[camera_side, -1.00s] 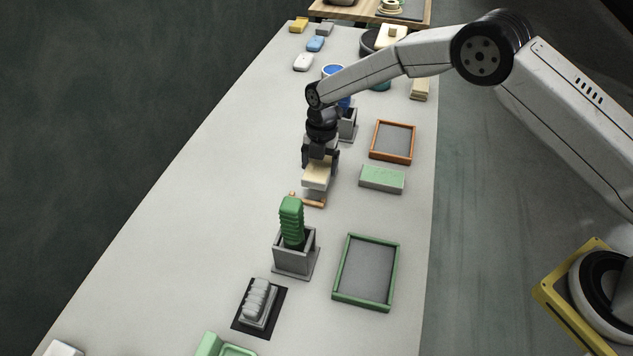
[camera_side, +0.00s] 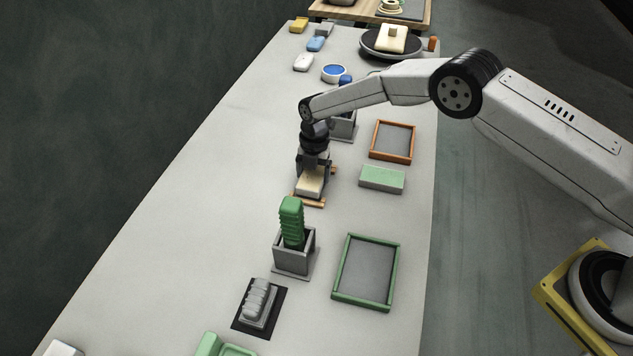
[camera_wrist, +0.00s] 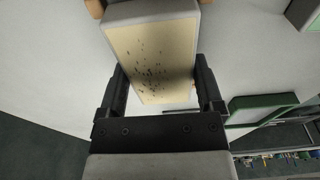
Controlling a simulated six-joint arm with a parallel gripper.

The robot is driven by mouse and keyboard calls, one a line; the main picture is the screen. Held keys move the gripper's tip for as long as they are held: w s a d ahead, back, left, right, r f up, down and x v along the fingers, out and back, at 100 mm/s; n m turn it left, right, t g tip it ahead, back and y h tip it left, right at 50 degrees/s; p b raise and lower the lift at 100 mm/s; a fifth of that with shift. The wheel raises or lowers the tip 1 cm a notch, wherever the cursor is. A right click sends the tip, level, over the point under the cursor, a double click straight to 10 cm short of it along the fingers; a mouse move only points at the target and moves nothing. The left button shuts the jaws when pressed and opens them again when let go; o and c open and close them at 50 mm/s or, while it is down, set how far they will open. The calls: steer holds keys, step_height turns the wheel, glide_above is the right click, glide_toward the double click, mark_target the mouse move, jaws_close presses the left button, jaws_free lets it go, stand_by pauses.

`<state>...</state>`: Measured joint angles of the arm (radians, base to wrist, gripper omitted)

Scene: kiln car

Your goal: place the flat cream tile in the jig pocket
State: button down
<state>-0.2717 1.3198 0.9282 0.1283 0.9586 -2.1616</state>
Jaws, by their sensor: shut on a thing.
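The flat cream tile (camera_side: 309,186) is held in my gripper (camera_side: 312,174), low over the wooden jig (camera_side: 314,203). In the wrist view the tile (camera_wrist: 150,62) shows a cream face with dark specks and a grey edge. The two black fingers (camera_wrist: 160,85) are shut on its sides. In the side view the jig's front rail shows just below the tile, with a bit of wood at either side. The pocket floor is hidden by the tile and gripper. I cannot tell whether the tile touches the jig.
A grey holder (camera_side: 294,262) with an upright green ribbed piece stands in front of the jig. A green block (camera_side: 382,180) and an orange-framed tray (camera_side: 394,158) lie to the right. A green-framed tray (camera_side: 335,292) is nearer. The table left of the jig is clear.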

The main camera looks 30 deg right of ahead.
steer(key=shift+f, duration=0.45)
steer(key=shift+f, duration=0.15)
jaws_free()
step_height(320, 180, up, 12)
steer(key=w+d, duration=0.1)
stand_by(0.6)
stand_by(0.4)
